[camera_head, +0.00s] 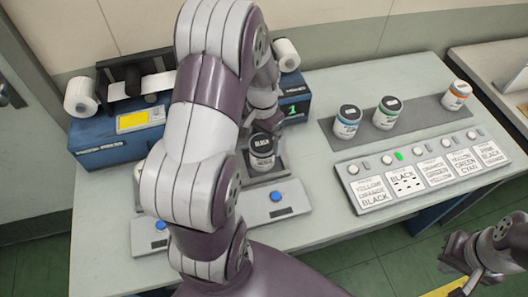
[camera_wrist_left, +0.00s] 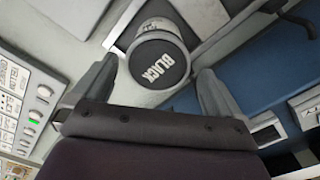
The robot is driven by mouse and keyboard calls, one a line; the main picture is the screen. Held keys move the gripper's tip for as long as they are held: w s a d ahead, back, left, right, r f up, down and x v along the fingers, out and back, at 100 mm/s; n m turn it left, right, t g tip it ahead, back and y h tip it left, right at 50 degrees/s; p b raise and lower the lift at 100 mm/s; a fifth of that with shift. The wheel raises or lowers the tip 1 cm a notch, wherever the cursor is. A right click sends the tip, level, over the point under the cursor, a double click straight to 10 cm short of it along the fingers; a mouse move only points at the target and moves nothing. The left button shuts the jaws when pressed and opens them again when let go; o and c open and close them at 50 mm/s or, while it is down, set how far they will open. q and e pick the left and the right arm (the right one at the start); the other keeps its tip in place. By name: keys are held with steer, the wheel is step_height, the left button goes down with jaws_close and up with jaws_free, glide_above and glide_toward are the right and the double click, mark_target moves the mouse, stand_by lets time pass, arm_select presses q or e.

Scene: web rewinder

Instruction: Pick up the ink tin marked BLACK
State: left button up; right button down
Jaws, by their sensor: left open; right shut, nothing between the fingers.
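The ink tin marked BLACK (camera_head: 262,158) has a dark lid and a white label, and stands upright on a grey plate in the middle of the table. In the left wrist view its lid, lettered BLACK (camera_wrist_left: 159,62), faces the camera between the spread fingers. My left gripper (camera_head: 264,112) is open just behind and above the tin; I cannot tell whether a finger touches it. The left wrist view shows both fingers of this gripper (camera_wrist_left: 156,72) with nothing clamped. My right gripper (camera_head: 462,284) is shut and empty at the lower right, away from the table.
Blue (camera_head: 347,122), green (camera_head: 387,113) and orange (camera_head: 457,95) tins stand on a dark mat at the right. A panel of labelled cards (camera_head: 430,172) lies in front of them. A blue machine with rolls (camera_head: 110,140) stands behind. My left arm hides part of the table.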

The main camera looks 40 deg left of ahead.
arm_select(q)
steer(key=f, duration=0.5)
steer(key=shift+s+d+f, duration=0.15)
steer(key=shift+s+f, duration=0.15)
steer(key=shift+s, duration=0.05)
steer(key=shift+r, duration=0.1)
steer(key=c, duration=1.5)
